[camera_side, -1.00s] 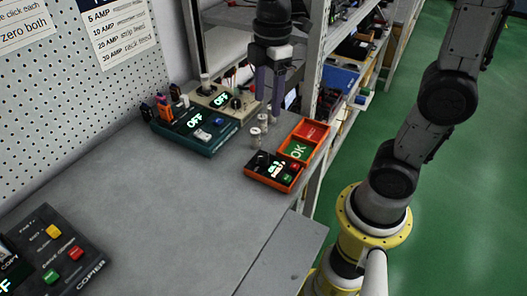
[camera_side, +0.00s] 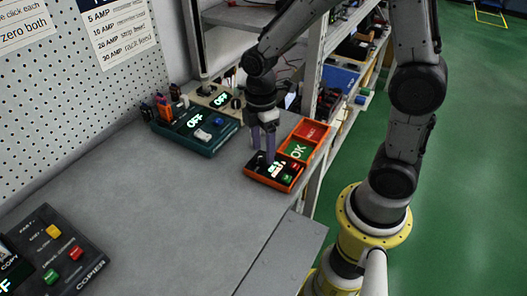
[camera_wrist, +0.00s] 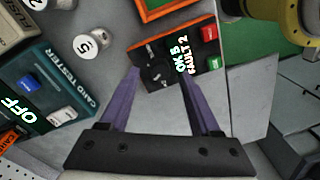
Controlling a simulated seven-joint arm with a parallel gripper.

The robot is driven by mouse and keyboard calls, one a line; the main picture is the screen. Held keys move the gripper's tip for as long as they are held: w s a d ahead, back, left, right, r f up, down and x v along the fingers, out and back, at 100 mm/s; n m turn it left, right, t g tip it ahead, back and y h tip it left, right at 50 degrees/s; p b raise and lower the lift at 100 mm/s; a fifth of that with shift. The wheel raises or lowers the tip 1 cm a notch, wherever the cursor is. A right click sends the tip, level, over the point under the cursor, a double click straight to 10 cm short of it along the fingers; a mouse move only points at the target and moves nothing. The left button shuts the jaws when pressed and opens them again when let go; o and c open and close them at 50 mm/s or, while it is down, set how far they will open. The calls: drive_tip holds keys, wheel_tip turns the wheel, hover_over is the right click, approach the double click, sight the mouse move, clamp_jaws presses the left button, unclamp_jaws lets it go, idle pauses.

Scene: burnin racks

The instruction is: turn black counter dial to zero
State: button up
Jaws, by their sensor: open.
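The black counter dial (camera_wrist: 157,72) sits on a black panel in an orange-rimmed counter box (camera_wrist: 150,48). The counter's lit display (camera_wrist: 181,58) reads OK 5 and FAULT 2. In the side view the counter box (camera_side: 268,183) lies near the table's right edge, and its dial is mostly hidden by my fingers. My gripper (camera_wrist: 160,75) is open, with its purple fingertips on either side of the dial. In the side view my gripper (camera_side: 265,158) points down just over the box's left part. I cannot tell whether the fingers touch the dial.
A red button (camera_wrist: 209,33) and a green button (camera_wrist: 214,63) sit beside the display. Trays marked OK (camera_side: 298,150) and red adjoin the box. A card tester (camera_side: 205,140) and a small cylinder marked 5 (camera_wrist: 88,43) stand nearby. The table's middle is clear.

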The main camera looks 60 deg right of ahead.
drive_tip(key=shift+f, duration=1)
clamp_jaws()
